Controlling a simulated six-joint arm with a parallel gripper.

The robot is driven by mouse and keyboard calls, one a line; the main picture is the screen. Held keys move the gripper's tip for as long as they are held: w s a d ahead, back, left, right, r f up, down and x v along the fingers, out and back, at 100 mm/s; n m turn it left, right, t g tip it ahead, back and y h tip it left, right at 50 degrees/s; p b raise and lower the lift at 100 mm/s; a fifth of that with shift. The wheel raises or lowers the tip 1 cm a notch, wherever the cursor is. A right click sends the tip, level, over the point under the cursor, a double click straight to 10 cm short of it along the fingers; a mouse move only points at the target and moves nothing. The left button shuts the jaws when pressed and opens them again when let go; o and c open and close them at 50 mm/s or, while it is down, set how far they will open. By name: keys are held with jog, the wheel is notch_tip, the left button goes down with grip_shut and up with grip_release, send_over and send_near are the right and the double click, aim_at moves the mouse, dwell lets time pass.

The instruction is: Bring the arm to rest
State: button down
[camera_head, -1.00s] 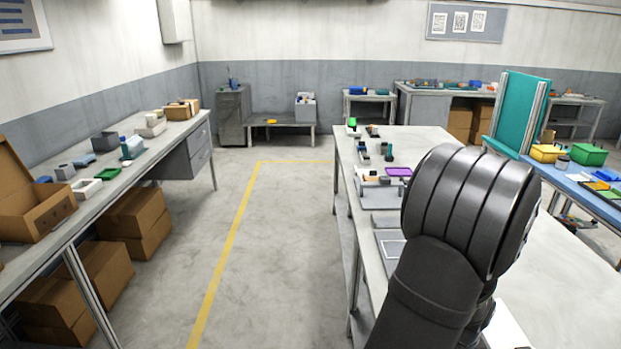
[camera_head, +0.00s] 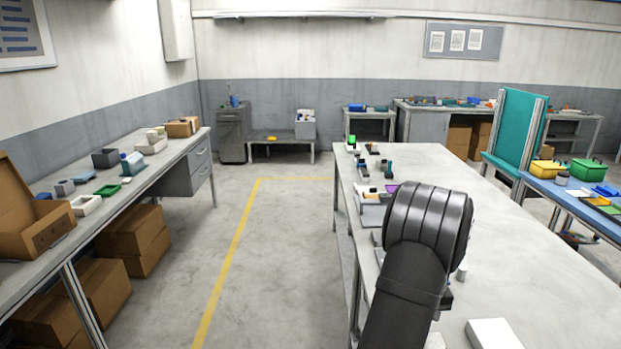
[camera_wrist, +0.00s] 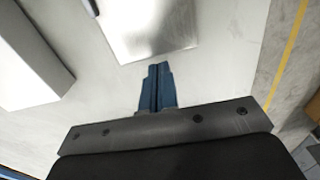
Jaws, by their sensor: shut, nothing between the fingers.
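My gripper (camera_wrist: 158,88) shows in the wrist view with its two blue fingers together and nothing between them. It is above a pale grey tabletop (camera_wrist: 105,75). A shiny light-grey flat plate (camera_wrist: 150,28) lies just beyond the fingertips. In the head view my dark arm rises in front of the middle table (camera_head: 545,270) and hides part of its left side. The fingers are hidden there behind the arm.
A white block (camera_head: 492,333) lies on the near part of the middle table; a white box also shows at left in the wrist view (camera_wrist: 25,60). Small items and a purple tray (camera_head: 391,188) sit along the table's left edge. Its right part is clear.

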jog(key=s+r, duration=0.4)
jog(key=r, duration=0.5)
jog(key=s+r, duration=0.5)
jog(key=r, duration=0.5)
jog(key=shift+d+r, duration=0.15)
jog(key=shift+d, duration=0.3)
jog(key=w+f, duration=0.3)
jog(key=f, duration=0.2)
jog(key=w+f, duration=0.3)
jog(key=f, duration=0.2)
jog(key=w+a+f, duration=0.1)
jog(key=w+f, duration=0.1)
jog(key=f, duration=0.3)
jog(key=shift+w+f, duration=0.35)
jog(key=shift+w, duration=0.05)
jog(key=shift+f, duration=0.8)
